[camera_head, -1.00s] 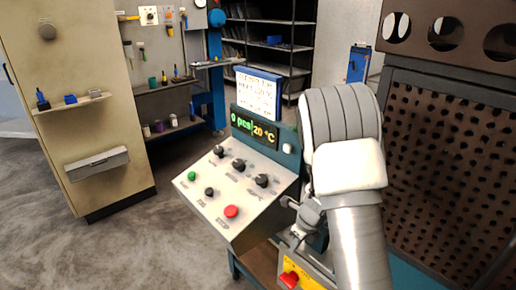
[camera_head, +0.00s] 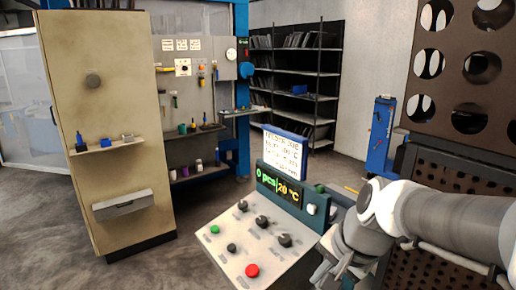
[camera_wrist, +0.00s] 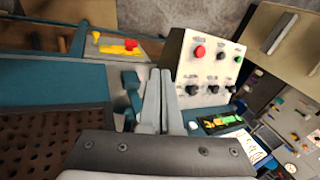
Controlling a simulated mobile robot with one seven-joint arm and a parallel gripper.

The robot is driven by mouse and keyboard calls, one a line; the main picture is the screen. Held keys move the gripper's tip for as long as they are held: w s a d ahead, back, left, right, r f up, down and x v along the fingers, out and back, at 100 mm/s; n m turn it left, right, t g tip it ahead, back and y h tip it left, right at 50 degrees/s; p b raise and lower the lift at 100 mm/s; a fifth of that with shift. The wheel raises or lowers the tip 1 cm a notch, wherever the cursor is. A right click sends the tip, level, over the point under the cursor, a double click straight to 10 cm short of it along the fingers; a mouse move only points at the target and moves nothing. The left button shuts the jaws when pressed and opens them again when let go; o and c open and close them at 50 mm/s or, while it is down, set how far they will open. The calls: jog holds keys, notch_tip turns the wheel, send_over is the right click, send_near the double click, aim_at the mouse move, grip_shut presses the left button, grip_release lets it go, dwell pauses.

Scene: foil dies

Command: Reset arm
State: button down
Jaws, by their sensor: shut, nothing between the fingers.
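My gripper (camera_wrist: 160,78) shows in the wrist view with its two fingers together and nothing between them. In the head view my arm comes in from the right, and my gripper (camera_head: 338,272) is small and partly cut off at the bottom, beside the control panel's right side. The control panel (camera_head: 240,247) has a green button, a red button and several black knobs. Its display (camera_head: 278,184) reads "0 pcs" and "20 °C". In the wrist view the panel (camera_wrist: 185,70) lies just right of the fingers; I cannot tell if they touch.
A dark perforated rack (camera_head: 461,75) stands close on the right, behind my arm. A beige cabinet (camera_head: 105,120) stands at the left, with a tool board (camera_head: 190,90) and shelving (camera_head: 296,80) behind. Floor is open at lower left.

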jog(key=s+d+r+n+t+h+p, duration=0.1)
jog(key=s+d+r+n+h, duration=0.1)
jog(key=s+r+n, duration=0.4)
jog(key=s+n, duration=0.2)
jog(key=s, duration=0.2)
jog(key=shift+d+n+p, duration=0.2)
jog(key=shift+n+p, duration=0.1)
jog(key=shift+s+d, duration=0.1)
jog(key=shift+d, duration=0.15)
